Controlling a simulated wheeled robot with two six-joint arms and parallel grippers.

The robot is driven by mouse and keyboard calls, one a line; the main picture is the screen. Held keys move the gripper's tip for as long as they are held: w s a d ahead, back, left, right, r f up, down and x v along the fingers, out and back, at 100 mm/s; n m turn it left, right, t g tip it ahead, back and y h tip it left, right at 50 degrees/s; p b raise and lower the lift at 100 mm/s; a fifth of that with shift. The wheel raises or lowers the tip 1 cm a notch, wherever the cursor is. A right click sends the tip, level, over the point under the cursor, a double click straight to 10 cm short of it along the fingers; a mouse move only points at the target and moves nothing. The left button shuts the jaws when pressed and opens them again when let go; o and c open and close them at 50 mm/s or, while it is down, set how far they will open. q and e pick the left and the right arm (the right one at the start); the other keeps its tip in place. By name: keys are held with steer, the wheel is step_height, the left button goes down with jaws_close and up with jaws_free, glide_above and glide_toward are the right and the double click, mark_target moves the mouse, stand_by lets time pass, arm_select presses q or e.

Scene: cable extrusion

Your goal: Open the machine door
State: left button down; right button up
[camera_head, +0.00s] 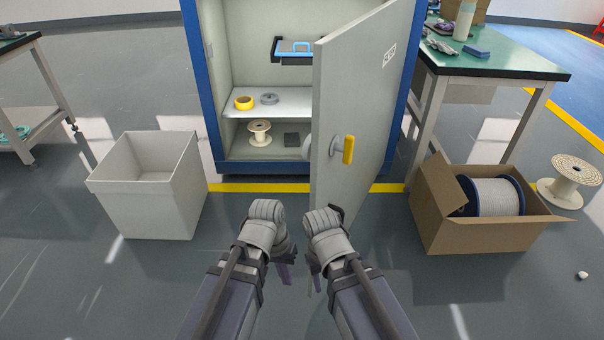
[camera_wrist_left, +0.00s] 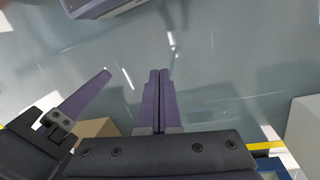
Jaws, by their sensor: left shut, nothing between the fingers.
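The machine door (camera_head: 375,100) is a grey panel standing wide open, swung out toward me on the right side of the blue-framed cabinet (camera_head: 201,90). Its yellow handle (camera_head: 348,149) is on the door near its free edge. My left gripper (camera_head: 286,274) hangs low in front of the cabinet, apart from the door and handle. In the left wrist view its two purple fingers (camera_wrist_left: 160,95) are together with nothing between them. My right gripper (camera_head: 316,282) is close beside it, below the door's free edge; its jaw opening is unclear.
Inside the cabinet are a blue-handled tray (camera_head: 295,48), yellow tape (camera_head: 244,103) and a small spool (camera_head: 259,131). A white bin (camera_head: 150,200) stands left. A cardboard box (camera_head: 480,235) with a cable reel stands right, below a green-topped table (camera_head: 500,55).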

arm_select(q)
steer(key=w+r+n+t+h, duration=0.2)
steer(key=w+r+n+h, duration=0.2)
steer(key=w+r+h, duration=0.55)
steer(key=w+a+r+n+t+h, duration=0.2)
steer(key=w+a+r+t+h, duration=0.3)
steer(key=a+r, duration=0.55)
steer(key=w+d+r, duration=0.1)
steer(key=d, duration=1.3)
steer(key=shift+d+g+h+b, duration=0.3)
steer(key=shift+d+g+h, duration=0.1)
steer(key=shift+h, duration=0.05)
